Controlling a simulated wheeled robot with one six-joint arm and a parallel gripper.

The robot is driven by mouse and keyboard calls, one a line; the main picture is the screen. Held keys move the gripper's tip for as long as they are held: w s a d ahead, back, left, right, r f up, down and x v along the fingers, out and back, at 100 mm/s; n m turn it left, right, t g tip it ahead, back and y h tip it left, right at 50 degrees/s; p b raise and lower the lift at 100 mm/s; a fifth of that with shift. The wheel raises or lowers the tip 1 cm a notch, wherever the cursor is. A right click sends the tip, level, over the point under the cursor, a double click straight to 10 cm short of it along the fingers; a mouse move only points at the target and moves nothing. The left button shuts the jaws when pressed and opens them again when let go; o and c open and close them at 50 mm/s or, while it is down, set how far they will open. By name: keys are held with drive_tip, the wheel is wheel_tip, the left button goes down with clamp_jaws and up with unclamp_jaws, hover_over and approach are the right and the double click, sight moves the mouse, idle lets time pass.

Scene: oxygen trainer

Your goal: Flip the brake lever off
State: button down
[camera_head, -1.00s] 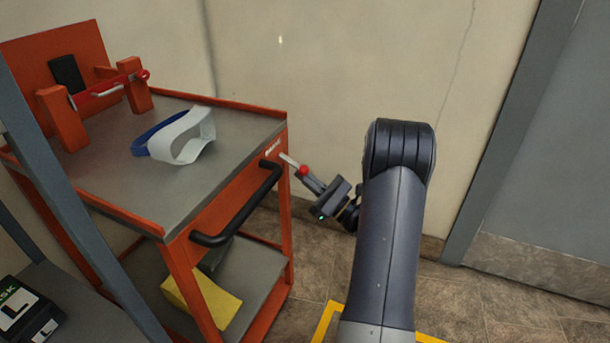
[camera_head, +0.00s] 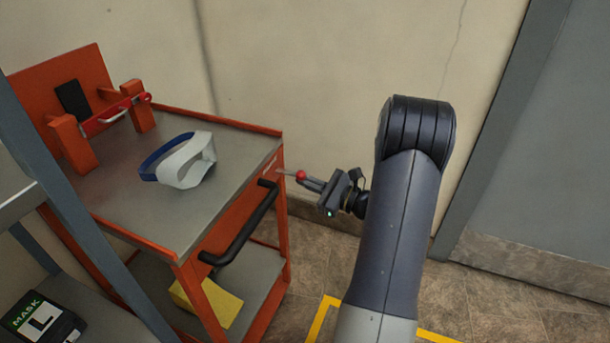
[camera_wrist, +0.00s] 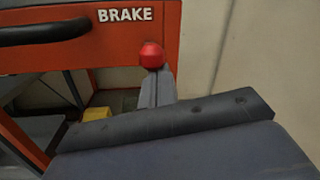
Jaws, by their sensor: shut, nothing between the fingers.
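The brake lever is a short pale rod with a red ball knob (camera_head: 301,175). It sticks out from the cart's right corner post, by the handle. In the wrist view the red knob (camera_wrist: 151,55) sits just below the white BRAKE label (camera_wrist: 125,15). My gripper (camera_head: 310,183) is shut, its fingertips right at the knob from the right. In the wrist view my closed fingers (camera_wrist: 156,88) lie directly below the knob and overlap its lower edge. Contact looks likely, but I cannot be sure. The rod is hidden behind the knob there.
The orange cart (camera_head: 235,200) carries a blue-and-white strap ring (camera_head: 185,163) and a red-barred bracket (camera_head: 118,108). A black handle (camera_head: 245,228) runs along its side. A yellow block (camera_head: 220,303) lies on the lower shelf. Grey shelving stands at left. Floor at right is open.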

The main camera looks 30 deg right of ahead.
wheel_tip(320, 180, up, 3)
drive_tip(key=g+h+p, duration=0.1)
drive_tip(key=g+p, duration=0.1)
drive_tip(key=p, duration=0.1)
drive_tip(key=shift+s+f, duration=0.1)
drive_tip(key=shift+f, duration=0.05)
drive_tip(key=shift+r, duration=0.3)
idle(0.3)
drive_tip(key=shift+d, duration=0.1)
